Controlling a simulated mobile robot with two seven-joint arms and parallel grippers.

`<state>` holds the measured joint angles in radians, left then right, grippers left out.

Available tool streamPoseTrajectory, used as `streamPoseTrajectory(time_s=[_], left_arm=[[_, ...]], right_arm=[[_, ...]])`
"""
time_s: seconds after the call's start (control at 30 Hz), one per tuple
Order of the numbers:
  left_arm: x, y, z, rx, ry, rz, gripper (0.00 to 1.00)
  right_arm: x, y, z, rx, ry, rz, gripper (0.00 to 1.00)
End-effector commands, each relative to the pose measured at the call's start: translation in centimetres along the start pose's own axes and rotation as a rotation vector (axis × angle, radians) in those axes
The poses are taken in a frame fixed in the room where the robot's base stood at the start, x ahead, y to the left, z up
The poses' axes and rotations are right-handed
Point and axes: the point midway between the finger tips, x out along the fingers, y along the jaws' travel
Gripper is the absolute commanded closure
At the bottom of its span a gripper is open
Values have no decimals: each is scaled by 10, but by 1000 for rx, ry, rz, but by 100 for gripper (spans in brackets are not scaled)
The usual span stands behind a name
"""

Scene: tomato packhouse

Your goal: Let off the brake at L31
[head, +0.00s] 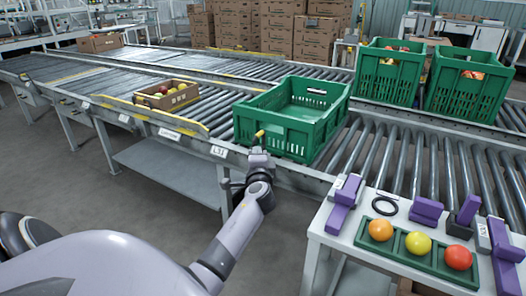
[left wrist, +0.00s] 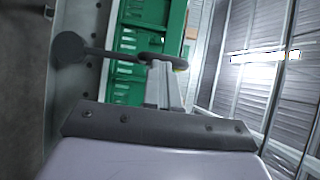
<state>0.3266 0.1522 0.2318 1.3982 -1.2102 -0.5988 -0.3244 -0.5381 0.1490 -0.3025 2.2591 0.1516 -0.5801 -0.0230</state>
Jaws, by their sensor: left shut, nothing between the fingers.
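The label L31 (head: 219,151) is on the conveyor's near side rail. A small yellow-tipped lever (head: 260,133) stands at the rail beside the green crate, just right of that label. My left gripper (head: 260,156) is at the rail just below this lever. In the left wrist view, a dark bar with a round end (left wrist: 69,47) runs across to the tips of my left gripper (left wrist: 163,68). The fingers are together, and I see nothing held between them. Whether the tips touch the bar is unclear. My right gripper is not in view.
An empty green crate (head: 248,122) sits on the rollers directly behind my left gripper. A cardboard box of tomatoes (head: 146,101) is further left. A white table (head: 319,222) with a green tomato tray (head: 406,258) and purple blocks stands at right. Two filled green crates are behind.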

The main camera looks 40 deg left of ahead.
Motion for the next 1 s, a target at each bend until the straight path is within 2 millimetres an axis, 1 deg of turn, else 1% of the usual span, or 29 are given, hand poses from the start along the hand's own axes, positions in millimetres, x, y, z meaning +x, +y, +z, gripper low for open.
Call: streamPoseTrajectory(time_s=[0.03, 0.33, 0.8, 1.0], left_arm=[[2, -7, 3, -20, 1, 11, 100], [14, -10, 20, -145, 2, 95, 100], [32, -5, 48, -339, 0, 227, 100], [39, 0, 59, -413, 0, 277, 100]], right_arm=[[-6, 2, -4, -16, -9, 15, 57], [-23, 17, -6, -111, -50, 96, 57], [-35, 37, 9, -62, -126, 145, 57], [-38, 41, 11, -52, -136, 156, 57]])
